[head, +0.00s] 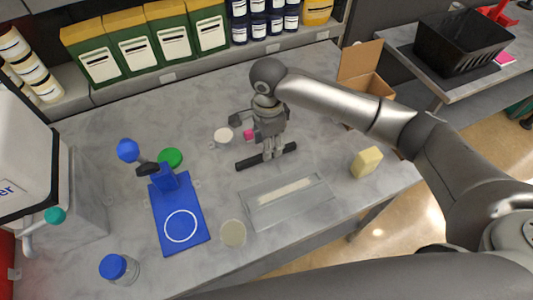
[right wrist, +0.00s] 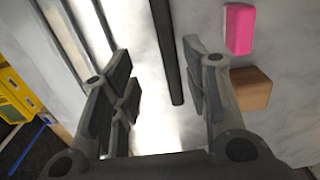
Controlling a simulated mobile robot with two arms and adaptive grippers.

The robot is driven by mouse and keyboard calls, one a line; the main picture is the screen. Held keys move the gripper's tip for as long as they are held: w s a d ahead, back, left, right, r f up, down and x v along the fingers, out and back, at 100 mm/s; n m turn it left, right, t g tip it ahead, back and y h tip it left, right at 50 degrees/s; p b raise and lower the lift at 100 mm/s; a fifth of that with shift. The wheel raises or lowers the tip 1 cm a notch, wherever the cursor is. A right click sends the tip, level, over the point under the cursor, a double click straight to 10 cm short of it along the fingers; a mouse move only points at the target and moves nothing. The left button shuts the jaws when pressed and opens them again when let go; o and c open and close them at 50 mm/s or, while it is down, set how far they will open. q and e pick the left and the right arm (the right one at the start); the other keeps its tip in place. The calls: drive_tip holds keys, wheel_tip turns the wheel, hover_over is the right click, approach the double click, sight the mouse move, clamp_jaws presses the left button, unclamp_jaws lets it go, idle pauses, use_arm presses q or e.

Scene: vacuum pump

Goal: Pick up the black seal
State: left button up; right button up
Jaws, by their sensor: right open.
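The black seal (head: 252,162), a long thin dark bar, lies on the marble-look counter in the middle of the head view. Its middle is partly hidden by my right gripper. My right gripper (head: 272,153) points down over the bar. In the right wrist view the seal (right wrist: 167,45) runs down from the top edge between the two open fingers (right wrist: 160,75), closer to the right one, with its near end in view. The fingers are empty; their height above the bar is hard to tell. My left gripper is not in view.
A shallow tray (head: 254,217) with a pale strip lies in front of the seal. A pink block (right wrist: 240,29) and a wooden block (right wrist: 251,88) are close to the right finger. A blue stand (head: 197,236) is left; a yellow block (head: 367,162) and cardboard box (head: 357,64) are right.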

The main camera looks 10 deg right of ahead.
drive_tip(key=f, duration=0.2)
drive_tip(key=w+f+p, duration=0.1)
drive_tip(key=f, duration=0.1)
drive_tip(key=shift+a+f, duration=0.1)
drive_tip(key=shift+f, duration=0.05)
drive_tip(key=shift+f+p, duration=0.3)
drive_tip(key=shift+f, duration=0.15)
drive_tip(key=shift+c, duration=1.1)
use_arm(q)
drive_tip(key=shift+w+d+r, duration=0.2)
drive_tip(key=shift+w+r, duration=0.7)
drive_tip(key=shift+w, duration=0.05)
use_arm(e)
clamp_jaws()
